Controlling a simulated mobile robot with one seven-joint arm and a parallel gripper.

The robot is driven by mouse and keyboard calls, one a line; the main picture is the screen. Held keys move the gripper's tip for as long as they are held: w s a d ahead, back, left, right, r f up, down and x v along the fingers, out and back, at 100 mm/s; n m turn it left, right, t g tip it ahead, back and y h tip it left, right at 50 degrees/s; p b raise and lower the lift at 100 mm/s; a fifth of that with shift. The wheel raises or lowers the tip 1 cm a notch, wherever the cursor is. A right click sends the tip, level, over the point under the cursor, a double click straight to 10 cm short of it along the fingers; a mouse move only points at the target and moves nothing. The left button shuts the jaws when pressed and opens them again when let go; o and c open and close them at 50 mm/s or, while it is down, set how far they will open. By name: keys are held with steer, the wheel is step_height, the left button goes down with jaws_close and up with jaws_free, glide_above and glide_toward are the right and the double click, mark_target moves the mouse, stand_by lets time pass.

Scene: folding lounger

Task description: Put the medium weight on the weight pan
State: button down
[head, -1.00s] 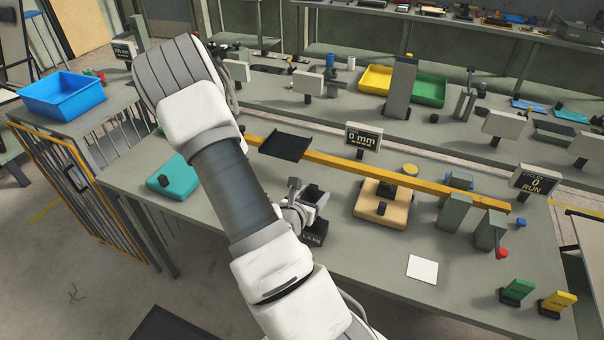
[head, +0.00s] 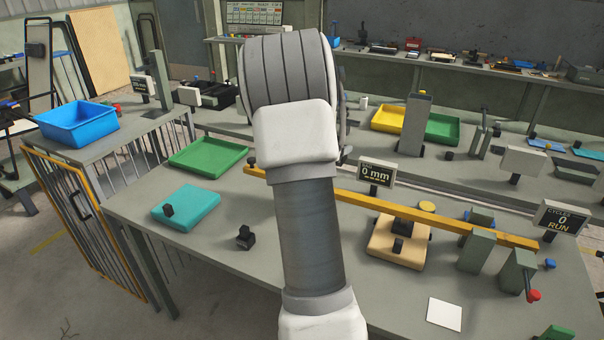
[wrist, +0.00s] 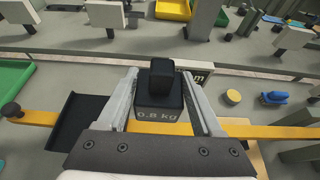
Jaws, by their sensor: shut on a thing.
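My gripper (wrist: 161,74) is shut on a black block weight (wrist: 159,101) marked 0.8 kg, seen upright between the fingers in the wrist view. The weight is over the yellow beam (wrist: 240,130), to the right of the flat black weight pan (wrist: 78,122). The pan looks empty where it shows; my gripper covers its lower right part. In the head view my arm hides the gripper, the held weight and the pan, while the beam (head: 350,203) shows on both sides.
A smaller black weight (head: 245,237) stands on the table. A white card (head: 444,314) lies in front.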

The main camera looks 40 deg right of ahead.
steer(key=w+a+f, duration=0.1)
steer(key=w+f, duration=0.1)
steer(key=w, duration=0.1)
steer(key=w+a+f+p, duration=0.1)
steer(key=w, duration=0.2)
steer(key=w+a+f, duration=0.1)
steer(key=w+f, duration=0.1)
steer(key=w, duration=0.1)
steer(key=shift+w+a+f, duration=0.1)
steer(key=shift+a+f, duration=0.05)
steer(key=shift+f, duration=2.1)
steer(key=shift+f, duration=0.1)
steer(key=c, duration=0.5)
jaws_free()
steer(key=shift+f, duration=0.25)
steer(key=o, duration=0.5)
steer(key=shift+r, duration=0.1)
steer(key=shift+c, duration=0.2)
steer(key=shift+r, duration=0.1)
